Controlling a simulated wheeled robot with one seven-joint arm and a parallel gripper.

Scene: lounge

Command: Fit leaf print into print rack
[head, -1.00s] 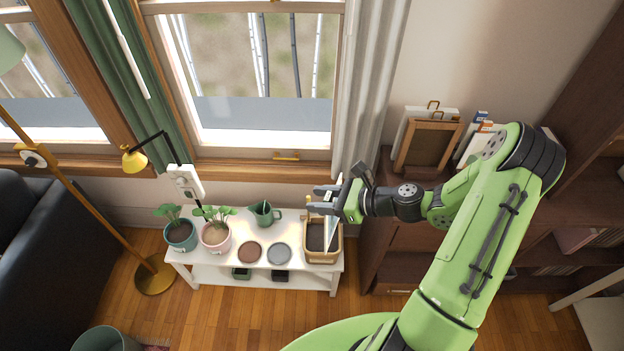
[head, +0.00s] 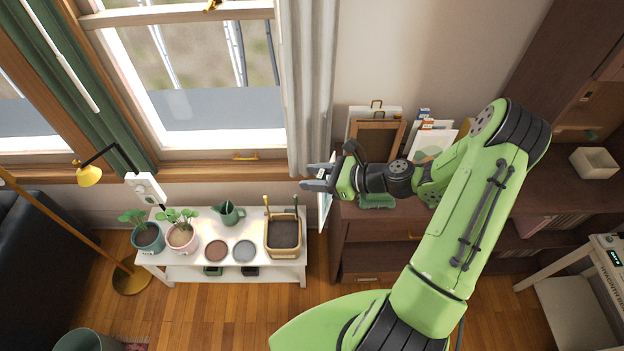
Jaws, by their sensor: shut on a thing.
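My gripper (head: 318,179) is shut on a thin pale sheet, the leaf print (head: 326,207). The print is seen nearly edge-on and hangs upright below the fingers, just left of the dark cabinet's edge. Its face is mostly turned away, so its picture cannot be made out. On the cabinet top, behind my wrist, stand upright cards and prints (head: 432,144), one with green and orange marks. My arm hides their lower part, and I cannot tell which piece there is the print rack.
The dark cabinet (head: 385,235) bears a wooden frame (head: 377,138) against the wall and a low green object (head: 376,201) under my wrist. A white bench (head: 170,256) with potted plants and a wooden planter (head: 284,251) stands left. A pale box (head: 593,162) sits far right.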

